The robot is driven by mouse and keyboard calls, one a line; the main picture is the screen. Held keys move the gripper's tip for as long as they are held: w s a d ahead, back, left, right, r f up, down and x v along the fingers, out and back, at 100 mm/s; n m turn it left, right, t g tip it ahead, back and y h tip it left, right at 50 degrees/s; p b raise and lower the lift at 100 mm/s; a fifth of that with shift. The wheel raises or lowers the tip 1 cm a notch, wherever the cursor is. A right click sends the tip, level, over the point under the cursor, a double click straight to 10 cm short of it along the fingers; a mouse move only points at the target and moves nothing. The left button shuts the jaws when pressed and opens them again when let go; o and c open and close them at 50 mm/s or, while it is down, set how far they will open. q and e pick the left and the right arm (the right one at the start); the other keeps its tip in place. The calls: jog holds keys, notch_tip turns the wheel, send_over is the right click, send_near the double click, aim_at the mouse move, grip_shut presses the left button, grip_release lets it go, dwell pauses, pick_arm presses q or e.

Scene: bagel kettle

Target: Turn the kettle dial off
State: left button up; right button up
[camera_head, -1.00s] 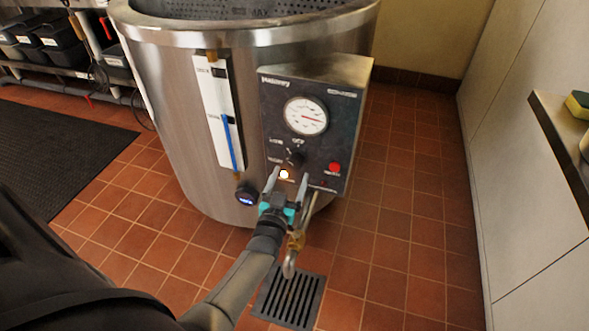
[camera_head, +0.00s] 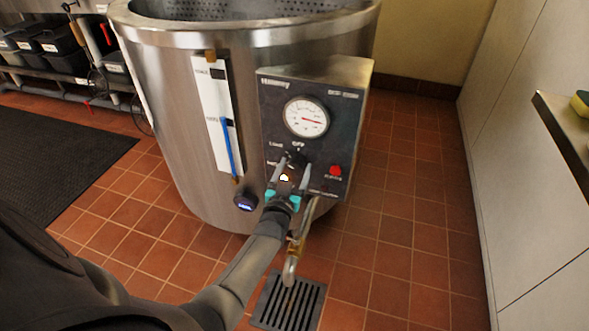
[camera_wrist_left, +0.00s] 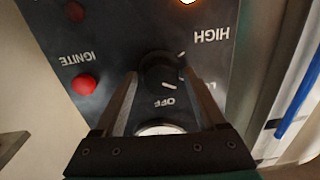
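The kettle (camera_head: 185,120) is a large steel vessel with a dark control panel (camera_head: 268,110) on its front. The black dial (camera_wrist_left: 162,70) sits on this panel, with HIGH and OFF printed around it and a third label partly hidden. Its exact setting is hard to read. My left gripper (camera_head: 293,166) is in front of the dial. In the left wrist view, the fingers (camera_wrist_left: 162,82) are apart, one on each side of the dial. I cannot tell whether they touch it. My right gripper is not in view.
A round gauge (camera_head: 306,117) sits above the dial, and a red button (camera_head: 335,170) is to its right. A counter edge (camera_head: 565,130) juts in at the right. The tiled floor between is clear.

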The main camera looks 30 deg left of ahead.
pick_arm(q)
grip_shut()
dwell(0.3)
